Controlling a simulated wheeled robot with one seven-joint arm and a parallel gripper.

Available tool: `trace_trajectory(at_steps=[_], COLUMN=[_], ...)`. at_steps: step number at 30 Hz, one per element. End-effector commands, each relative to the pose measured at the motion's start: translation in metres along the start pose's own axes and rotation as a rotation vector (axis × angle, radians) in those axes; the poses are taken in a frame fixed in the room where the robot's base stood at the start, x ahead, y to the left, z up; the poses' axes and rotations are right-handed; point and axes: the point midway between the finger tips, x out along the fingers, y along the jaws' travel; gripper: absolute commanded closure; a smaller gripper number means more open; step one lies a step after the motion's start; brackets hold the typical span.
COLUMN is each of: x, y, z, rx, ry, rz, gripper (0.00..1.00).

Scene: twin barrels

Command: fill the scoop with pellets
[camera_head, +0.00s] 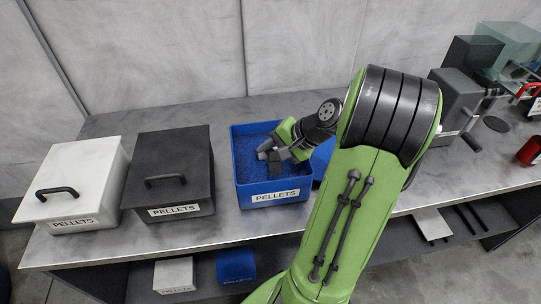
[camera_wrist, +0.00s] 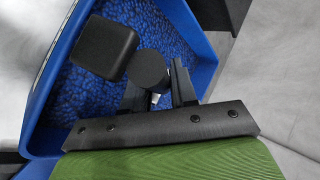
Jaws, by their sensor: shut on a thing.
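An open blue bin (camera_head: 240,172) labelled PELLETS stands on the bench and holds blue pellets (camera_head: 256,152). The bin wall (camera_wrist: 207,62) and the pellets (camera_wrist: 184,40) also show in the wrist view. My gripper (camera_head: 277,152) reaches into the bin from the right. In the wrist view my gripper (camera_wrist: 158,88) is shut on the black scoop (camera_wrist: 105,47), with the round handle end between the fingers. The scoop's boxy body lies over the pellets, left of the fingers. Its inside is hidden, so I cannot tell whether it holds pellets.
A black lidded bin (camera_head: 168,178) and a white lidded bin (camera_head: 75,180), both labelled PELLETS, stand to the left. A grey machine with a crank (camera_head: 458,98) and a red can (camera_head: 529,151) are at the right. The bench front (camera_head: 150,243) is clear.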

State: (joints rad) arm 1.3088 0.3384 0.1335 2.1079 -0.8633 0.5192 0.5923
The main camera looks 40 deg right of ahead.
Motion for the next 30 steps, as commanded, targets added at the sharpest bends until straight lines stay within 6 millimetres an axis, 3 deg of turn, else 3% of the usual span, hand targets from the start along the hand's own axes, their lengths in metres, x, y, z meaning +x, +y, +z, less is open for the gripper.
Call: trace_trajectory(at_steps=[30], x=[-0.057], y=[-0.032], z=[0.026], rx=[-0.235], ry=[0.223], rz=[-0.236], gripper=[1.00])
